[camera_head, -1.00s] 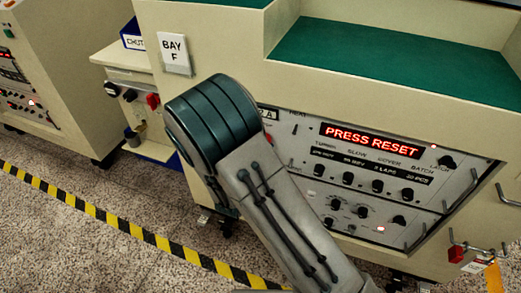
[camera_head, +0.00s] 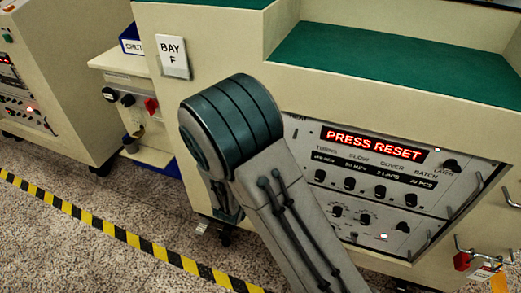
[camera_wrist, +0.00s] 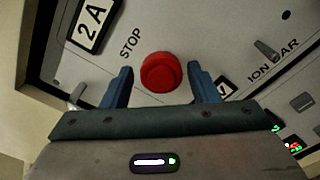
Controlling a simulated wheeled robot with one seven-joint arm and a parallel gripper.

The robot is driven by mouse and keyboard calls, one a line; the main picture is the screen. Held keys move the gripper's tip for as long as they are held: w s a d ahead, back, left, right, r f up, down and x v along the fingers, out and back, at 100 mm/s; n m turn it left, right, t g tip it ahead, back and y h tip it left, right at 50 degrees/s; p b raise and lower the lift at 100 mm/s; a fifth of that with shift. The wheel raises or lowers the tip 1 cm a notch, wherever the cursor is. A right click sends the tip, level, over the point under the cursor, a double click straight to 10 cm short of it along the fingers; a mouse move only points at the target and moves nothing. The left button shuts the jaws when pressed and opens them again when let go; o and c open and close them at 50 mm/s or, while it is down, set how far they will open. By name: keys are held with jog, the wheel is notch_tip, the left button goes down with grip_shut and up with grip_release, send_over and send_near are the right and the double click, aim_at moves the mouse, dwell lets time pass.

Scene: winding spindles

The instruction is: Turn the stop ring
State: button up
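The red round stop knob (camera_wrist: 161,72) sits on the grey panel beside the printed word STOP in the wrist view. My gripper (camera_wrist: 160,78) is open, with one blue finger on each side of the knob. A gap shows between each finger and the knob. I cannot tell how far the fingertips are from the panel. In the head view my arm hides the knob and the gripper.
The machine panel shows a lit PRESS RESET display (camera_head: 375,144) above several black knobs. A 2A label (camera_wrist: 92,22) and a small lever (camera_wrist: 266,50) lie near the stop knob. A red tag (camera_head: 462,261) hangs at the lower right.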

jog(key=shift+o, duration=0.3)
jog(key=p+v, duration=0.1)
jog(key=v, duration=1.2)
jog(key=shift+s+p, duration=0.4)
jog(key=shift+a, duration=0.1)
jog(key=s+d+r+m+g+h+p, duration=0.2)
jog(key=s+d+r+m+g+p, duration=0.2)
jog(key=d+r+m+g+p, duration=0.55)
jog(key=s+d+r+m+g+h+p, duration=0.2)
jog(key=s+d+r+m+g+p, duration=0.25)
jog(key=d+r, duration=0.6)
notch_tip(320, 180, up, 16)
jog(key=s+m+y+p, duration=0.2)
jog(key=m+y+p, duration=0.6)
jog(key=y+p, duration=0.2)
jog(key=shift+s+r+p, duration=0.15)
jog(key=shift+s+p, duration=0.25)
jog(key=shift+p, duration=0.45)
